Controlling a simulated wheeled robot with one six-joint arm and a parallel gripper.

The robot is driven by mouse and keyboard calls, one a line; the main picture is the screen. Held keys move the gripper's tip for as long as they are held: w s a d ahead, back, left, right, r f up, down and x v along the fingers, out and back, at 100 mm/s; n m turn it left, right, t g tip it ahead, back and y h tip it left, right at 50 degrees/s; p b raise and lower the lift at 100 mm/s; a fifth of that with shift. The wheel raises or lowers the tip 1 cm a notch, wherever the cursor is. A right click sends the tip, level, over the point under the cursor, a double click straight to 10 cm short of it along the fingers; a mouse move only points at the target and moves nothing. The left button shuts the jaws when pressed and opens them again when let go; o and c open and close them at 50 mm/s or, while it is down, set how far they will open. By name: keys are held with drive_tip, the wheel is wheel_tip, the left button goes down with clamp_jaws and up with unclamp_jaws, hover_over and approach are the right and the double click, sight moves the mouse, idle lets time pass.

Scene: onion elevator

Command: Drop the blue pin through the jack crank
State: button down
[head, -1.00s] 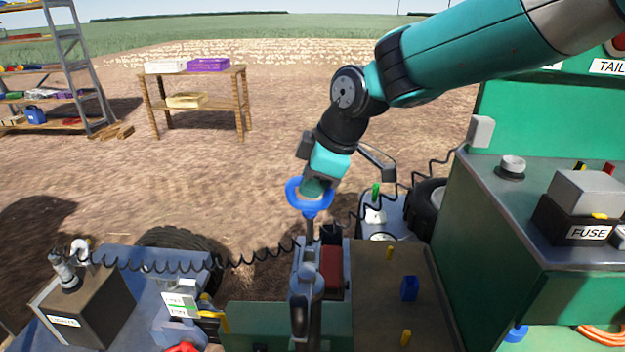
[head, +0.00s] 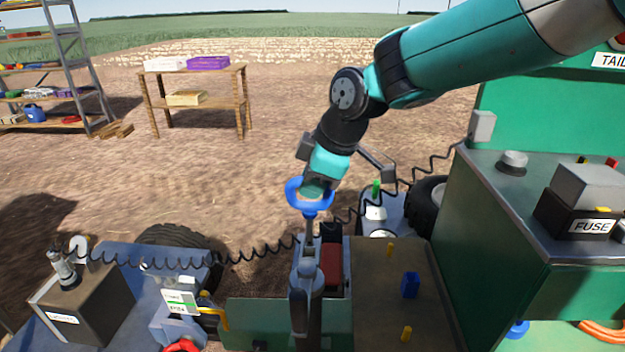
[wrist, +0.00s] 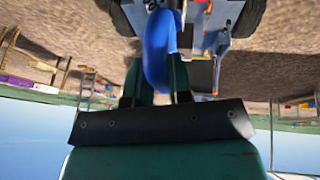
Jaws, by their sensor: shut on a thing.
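My gripper (head: 312,190) is shut on the blue pin (head: 298,203) by its ring-shaped head. In the wrist view the blue ring (wrist: 158,50) sits between the two dark green fingers of my gripper (wrist: 158,82). The pin stands roughly upright, with a grey shank (head: 309,230) below the ring. The shank lines up in the picture with the top of the grey jack (head: 304,285) at the hitch. I cannot tell whether the tip is in the jack crank or only above or behind it; the crank hole is not clear.
A black coiled cable (head: 235,262) hangs across the scene close by the pin. A brown board (head: 375,300) with a blue block (head: 410,285) and yellow pegs lies right of the jack. A green machine with a fuse box (head: 590,225) stands at right. Open dirt lies beyond.

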sight(316, 211)
drive_tip(key=shift+f+b, duration=2.65)
drive_tip(key=shift+f, duration=1.2)
drive_tip(key=c, duration=0.5)
unclamp_jaws()
drive_tip(key=shift+c, duration=0.2)
drive_tip(key=shift+r+p, duration=2.7)
drive_tip(key=shift+r, duration=0.85)
